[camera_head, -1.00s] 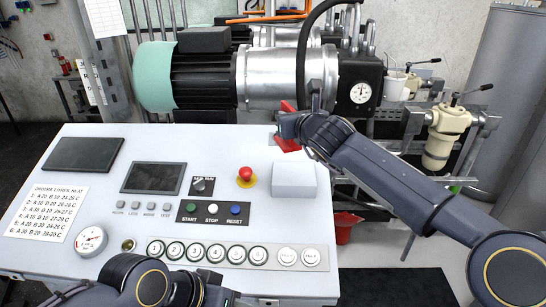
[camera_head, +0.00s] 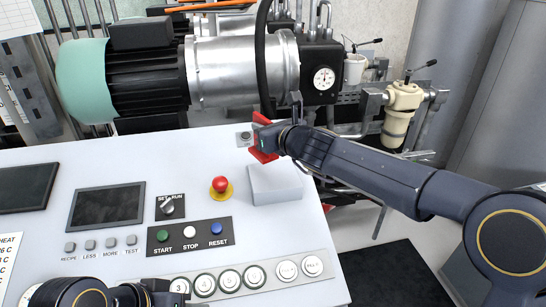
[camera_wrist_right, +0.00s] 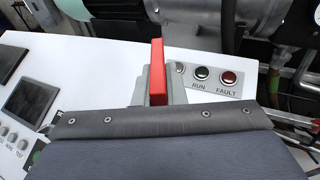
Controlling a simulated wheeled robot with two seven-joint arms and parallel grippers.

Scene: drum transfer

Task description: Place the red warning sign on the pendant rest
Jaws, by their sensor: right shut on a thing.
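The red warning sign (camera_head: 262,154) is in my right gripper (camera_head: 272,140), above the back right part of the white console. In the head view the gripper partly covers it. In the right wrist view I see the sign (camera_wrist_right: 157,72) edge-on as a narrow upright red strip between grey fingers, which are shut on it. A pale grey block (camera_head: 275,185) on the console, apparently the pendant rest, lies just in front of the sign, with its top bare. My left arm shows at the bottom edge; its fingers cannot be made out.
A red emergency button (camera_head: 221,185) stands left of the block. Start, stop and reset buttons (camera_head: 190,235) and a dark screen (camera_head: 107,205) are further left. RUN and FAULT lamps (camera_wrist_right: 215,76) sit beside the sign. A motor and pump (camera_head: 210,75) rise behind the console.

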